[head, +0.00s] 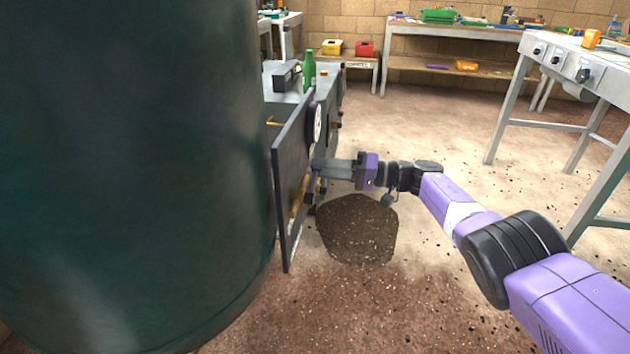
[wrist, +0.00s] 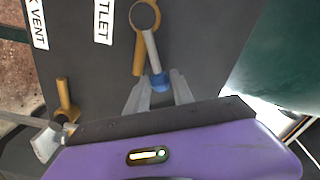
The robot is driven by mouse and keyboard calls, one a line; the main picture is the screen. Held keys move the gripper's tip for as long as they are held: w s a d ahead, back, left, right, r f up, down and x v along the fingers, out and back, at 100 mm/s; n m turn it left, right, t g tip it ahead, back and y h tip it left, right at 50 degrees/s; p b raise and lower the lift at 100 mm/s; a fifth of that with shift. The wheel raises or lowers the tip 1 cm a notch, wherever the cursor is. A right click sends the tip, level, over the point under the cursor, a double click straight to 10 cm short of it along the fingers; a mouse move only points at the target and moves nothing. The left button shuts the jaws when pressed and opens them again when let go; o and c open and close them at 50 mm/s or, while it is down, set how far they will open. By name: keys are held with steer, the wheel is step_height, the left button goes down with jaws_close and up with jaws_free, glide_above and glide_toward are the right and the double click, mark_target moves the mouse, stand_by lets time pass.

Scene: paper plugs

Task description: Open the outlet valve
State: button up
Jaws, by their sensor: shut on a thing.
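The outlet valve is on a dark upright panel (head: 288,150). In the wrist view its brass ring (wrist: 145,14) sits beside a label of which "TLET" (wrist: 103,20) shows. A brass stub (wrist: 139,55) and a pale grey lever (wrist: 151,46) run down from the ring, a small angle apart. The lever ends in a blue tip (wrist: 158,82). My gripper (wrist: 160,85) has its two grey fingers on either side of the blue tip, shut on it. In the head view my gripper (head: 319,168) reaches the panel's face from the right; the lever is too small to make out there.
A second brass valve (wrist: 64,98) is at the wrist view's lower left, below a "K VENT" label (wrist: 37,22). A large green tank (head: 120,170) fills the head view's left. A round gauge (head: 317,122) is above my gripper. Dark grit (head: 358,230) lies on the floor below.

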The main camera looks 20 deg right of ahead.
steer(key=f+m+b, duration=0.2)
steer(key=b, duration=0.1)
steer(key=shift+w+d+f+m, duration=0.1)
steer(key=shift+w+d+m, duration=0.1)
steer(key=shift+w+m, duration=0.1)
stand_by(0.3)
